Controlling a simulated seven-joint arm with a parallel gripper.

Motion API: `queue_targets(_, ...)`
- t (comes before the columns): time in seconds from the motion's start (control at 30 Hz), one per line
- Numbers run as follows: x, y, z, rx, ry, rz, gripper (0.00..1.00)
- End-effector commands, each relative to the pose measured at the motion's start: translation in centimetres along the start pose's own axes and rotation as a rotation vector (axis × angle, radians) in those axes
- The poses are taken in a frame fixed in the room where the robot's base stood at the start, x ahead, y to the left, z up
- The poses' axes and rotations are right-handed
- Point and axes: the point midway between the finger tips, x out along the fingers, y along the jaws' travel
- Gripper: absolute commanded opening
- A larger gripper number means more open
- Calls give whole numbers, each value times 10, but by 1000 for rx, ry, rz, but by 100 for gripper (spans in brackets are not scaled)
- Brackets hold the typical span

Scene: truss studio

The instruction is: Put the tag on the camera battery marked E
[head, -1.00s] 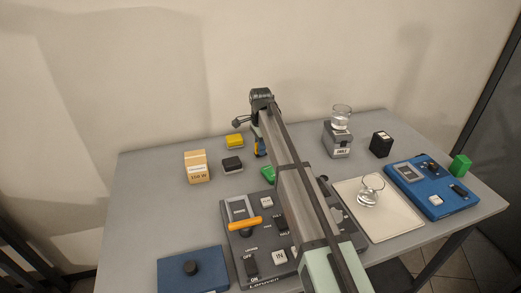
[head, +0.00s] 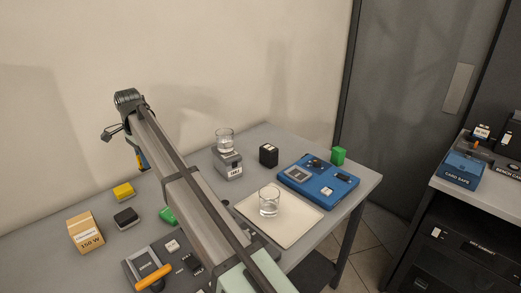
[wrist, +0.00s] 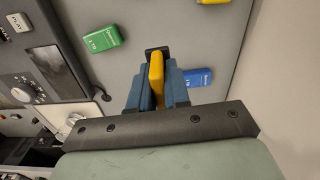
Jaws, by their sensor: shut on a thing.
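My gripper (head: 142,162) is up over the back left of the grey table in the head view. In the wrist view its blue fingers (wrist: 155,88) are shut on a thin yellow piece (wrist: 156,75). I cannot tell for sure that this is the tag. A black block (head: 126,218) lies on the table at the left; a black end (wrist: 157,51) shows just beyond the yellow piece. Another black block with a pale label (head: 268,155) stands near the back middle. I cannot read a mark E on any block.
A yellow block (head: 122,191), a green block (head: 167,215) and a tan carton (head: 86,233) are around the arm. A blue block (wrist: 198,77) shows in the wrist view. A glass (head: 269,201) stands on a pale board (head: 296,222). A second bench (head: 470,190) is at right.

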Motion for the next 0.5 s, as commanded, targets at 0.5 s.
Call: queue_targets(0.5, -96, 1, -19, 7, 0, 0, 0)
